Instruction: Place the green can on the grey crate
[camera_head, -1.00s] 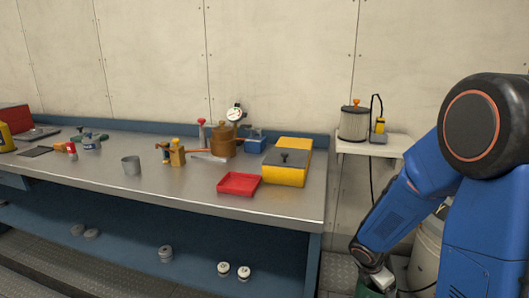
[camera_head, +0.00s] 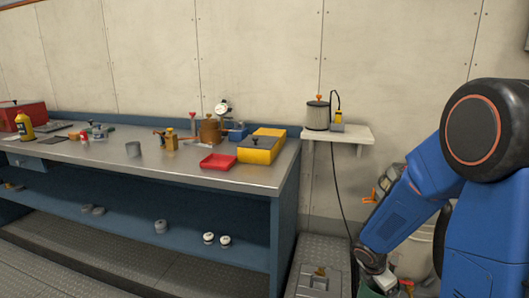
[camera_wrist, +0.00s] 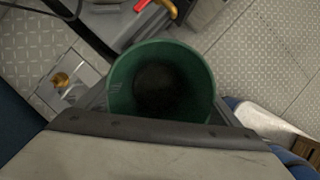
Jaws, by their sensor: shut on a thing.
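The green can (camera_wrist: 197,62) is held upright by my gripper (camera_wrist: 160,110), with its open mouth and dark inside showing in the wrist view. In the head view my gripper (camera_head: 378,284) is low at the bottom right, and only a sliver of the green can (camera_head: 372,293) shows at the frame's edge. I cannot pick out the grey crate with certainty. A grey panel with a brass fitting (camera_head: 306,281) lies low, left of my gripper; it also shows left of the can in the wrist view (camera_wrist: 88,77).
The steel workbench (camera_head: 110,152) carries a red tray (camera_head: 218,162), a yellow box (camera_head: 257,156) and several tools. A white wall shelf (camera_head: 352,134) holds a filter canister (camera_head: 317,116).

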